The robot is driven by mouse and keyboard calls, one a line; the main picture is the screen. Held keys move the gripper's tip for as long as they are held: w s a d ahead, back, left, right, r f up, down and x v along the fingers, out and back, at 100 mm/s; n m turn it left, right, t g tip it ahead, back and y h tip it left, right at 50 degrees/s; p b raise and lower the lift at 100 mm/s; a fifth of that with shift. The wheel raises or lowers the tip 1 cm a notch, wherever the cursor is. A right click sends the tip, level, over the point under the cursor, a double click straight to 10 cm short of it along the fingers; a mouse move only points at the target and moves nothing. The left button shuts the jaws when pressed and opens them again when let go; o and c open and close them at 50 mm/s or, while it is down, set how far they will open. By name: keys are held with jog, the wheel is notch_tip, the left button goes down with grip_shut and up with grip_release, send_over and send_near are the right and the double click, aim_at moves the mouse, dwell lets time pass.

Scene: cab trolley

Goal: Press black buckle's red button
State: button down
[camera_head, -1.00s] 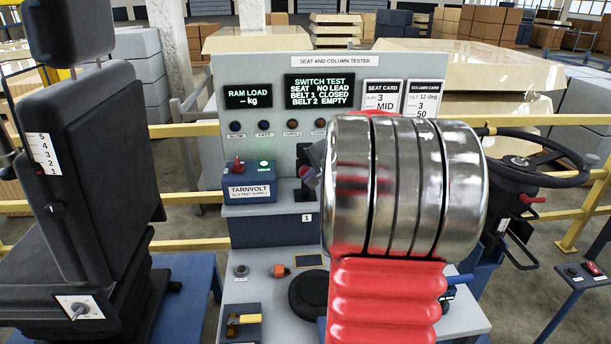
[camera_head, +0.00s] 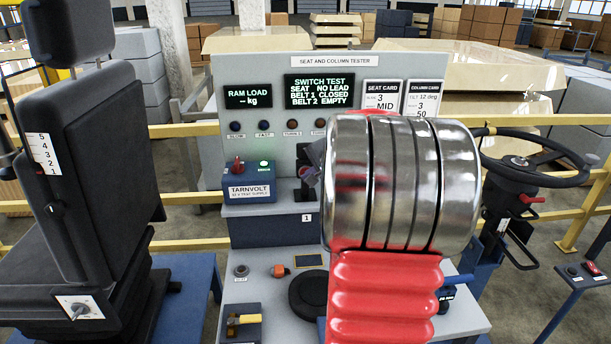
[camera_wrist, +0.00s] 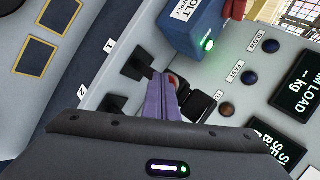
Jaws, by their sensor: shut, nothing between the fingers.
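The black buckle (camera_head: 304,158) is mounted on the front of the grey tester, above the label 1. Its red button (camera_head: 303,171) faces out at its lower end. In the wrist view the black buckle (camera_wrist: 199,104) is partly hidden by my fingers, and a sliver of the red button (camera_wrist: 173,80) shows at their tips. My gripper (camera_wrist: 162,78) is shut and empty, its tips right at the button. I cannot tell whether they touch it. In the head view my arm hides most of the gripper; a bit of grey finger shows beside the buckle.
The tester screen (camera_head: 319,91) reads belt 1 closed, belt 2 empty. The blue supply box (camera_head: 250,186) with a lit green lamp is close left of the buckle. A black seat (camera_head: 95,160) stands left, a steering wheel (camera_head: 532,158) right. A yellow rail runs behind.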

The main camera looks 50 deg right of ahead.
jog(key=shift+s+a, duration=0.1)
jog(key=shift+s, duration=0.05)
jog(key=shift+s+a, duration=0.5)
jog(key=shift+s, duration=0.05)
dwell(0.5)
jog(key=shift+s+a, duration=1.6)
jog(key=shift+s, duration=0.3)
